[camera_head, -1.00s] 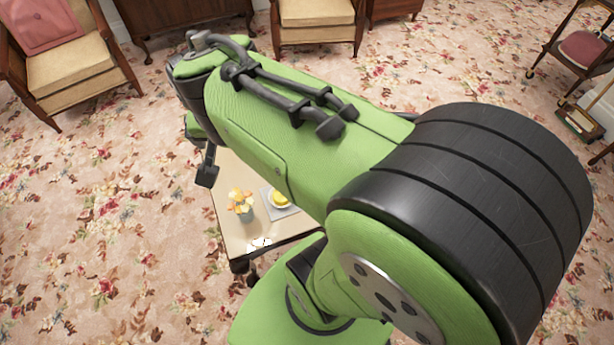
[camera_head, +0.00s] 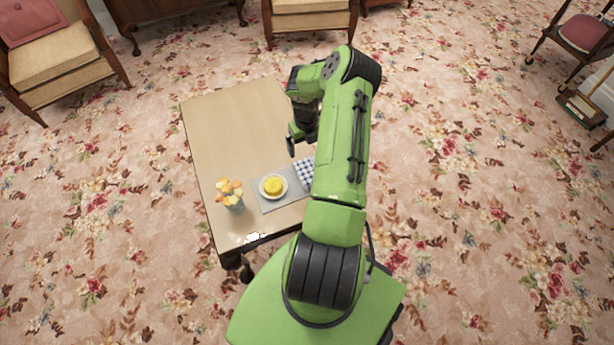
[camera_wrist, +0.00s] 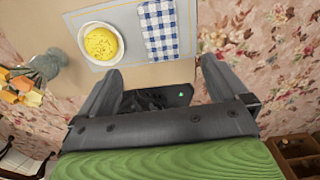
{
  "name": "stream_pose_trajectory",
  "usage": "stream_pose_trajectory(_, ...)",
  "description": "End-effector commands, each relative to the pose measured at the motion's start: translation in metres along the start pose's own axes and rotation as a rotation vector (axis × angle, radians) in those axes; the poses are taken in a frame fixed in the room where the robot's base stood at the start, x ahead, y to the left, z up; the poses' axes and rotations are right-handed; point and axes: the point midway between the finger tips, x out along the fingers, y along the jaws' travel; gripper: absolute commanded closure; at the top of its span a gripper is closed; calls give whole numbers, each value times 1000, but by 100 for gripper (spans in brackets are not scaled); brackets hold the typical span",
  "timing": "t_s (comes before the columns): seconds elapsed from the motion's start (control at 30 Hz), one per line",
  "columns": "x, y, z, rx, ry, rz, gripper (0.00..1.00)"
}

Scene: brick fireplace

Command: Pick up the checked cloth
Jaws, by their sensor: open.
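The blue-and-white checked cloth (camera_head: 306,174) lies on a grey mat (camera_head: 268,204) on the low table (camera_head: 215,125), partly hidden by my arm in the head view. In the wrist view the cloth (camera_wrist: 158,30) lies flat and folded to the right of a white plate with a yellow food item. My gripper (camera_wrist: 160,80) is open and empty. Its fingertips are apart from the cloth, which appears beyond them. In the head view my gripper (camera_head: 296,142) is above the table's right side, partly hidden.
The white plate (camera_head: 273,186) with the yellow item is close beside the cloth. A vase of orange flowers (camera_head: 230,194) stands near the table's front left. The far part of the table is clear. Armchairs (camera_head: 62,55) stand at the back.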

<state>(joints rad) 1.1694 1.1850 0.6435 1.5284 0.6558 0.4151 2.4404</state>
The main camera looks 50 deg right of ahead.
Motion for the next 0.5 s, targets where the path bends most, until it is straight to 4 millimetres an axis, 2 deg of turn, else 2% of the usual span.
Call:
stream_pose_trajectory(0.13, 27, 0, -2, 31, 4, 6, 0)
stream_pose_trajectory(0.4, 94, 0, -2, 26, 4, 5, 0)
stream_pose_trajectory(0.5, 107, 0, -2, 24, 4, 5, 0)
